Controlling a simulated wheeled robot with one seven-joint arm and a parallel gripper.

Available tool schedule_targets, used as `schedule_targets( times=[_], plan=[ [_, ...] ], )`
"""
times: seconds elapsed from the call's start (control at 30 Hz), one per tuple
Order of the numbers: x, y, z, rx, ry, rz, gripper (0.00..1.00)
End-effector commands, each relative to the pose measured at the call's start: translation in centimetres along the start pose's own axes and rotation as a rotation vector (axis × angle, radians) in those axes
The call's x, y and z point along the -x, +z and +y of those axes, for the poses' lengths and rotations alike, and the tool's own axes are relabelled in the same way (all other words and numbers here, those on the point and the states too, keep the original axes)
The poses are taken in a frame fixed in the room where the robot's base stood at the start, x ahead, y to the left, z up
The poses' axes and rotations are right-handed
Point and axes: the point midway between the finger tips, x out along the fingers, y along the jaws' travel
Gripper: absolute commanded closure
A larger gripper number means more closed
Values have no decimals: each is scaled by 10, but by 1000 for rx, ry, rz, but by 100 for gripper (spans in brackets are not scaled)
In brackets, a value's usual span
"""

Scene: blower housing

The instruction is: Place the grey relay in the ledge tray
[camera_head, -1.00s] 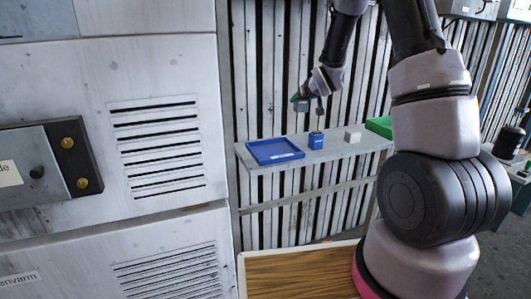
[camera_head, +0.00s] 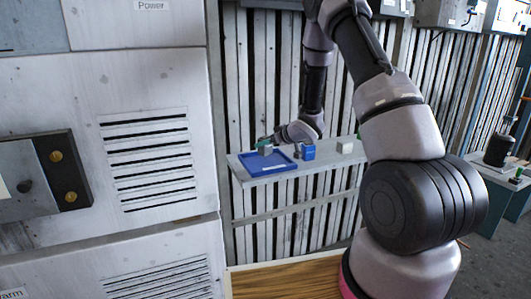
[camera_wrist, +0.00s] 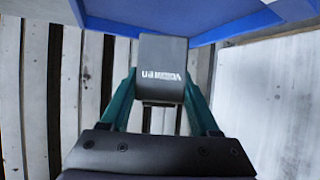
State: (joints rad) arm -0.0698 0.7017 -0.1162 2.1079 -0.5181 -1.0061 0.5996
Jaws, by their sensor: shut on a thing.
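The grey relay (camera_wrist: 163,60) is a small dark grey block with white lettering. It sits between the two green fingers of my gripper (camera_wrist: 160,88) in the wrist view, and the fingers are shut on it. The blue ledge tray (camera_head: 279,168) lies at the left end of the ledge in the head view, and its blue edge (camera_wrist: 205,25) shows at the top of the wrist view. In the head view my gripper (camera_head: 266,144) is at the tray's back edge with the relay. I cannot tell whether the relay touches the tray.
On the grey ledge (camera_head: 325,157), a blue block (camera_head: 308,152) stands just right of the tray and a white block (camera_head: 345,146) farther right. A slatted wall (camera_head: 262,70) rises behind the ledge. A large panelled cabinet (camera_head: 150,90) stands at the left.

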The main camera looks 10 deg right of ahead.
Motion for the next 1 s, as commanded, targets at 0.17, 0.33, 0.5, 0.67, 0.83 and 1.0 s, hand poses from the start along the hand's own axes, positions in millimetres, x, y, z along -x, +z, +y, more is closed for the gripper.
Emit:
schedule_targets(
  times=[0.17,0.33,0.5,0.67,0.83,1.0],
  plan=[
    [-13,25,-1,0,-2,-4,100],
    [-17,31,0,1,1,0,100],
    [-17,31,0,1,1,0,100],
    [-18,33,0,0,0,0,15],
    [-18,33,0,1,0,-1,8],
    [-18,32,0,1,0,0,8]
  ],
)
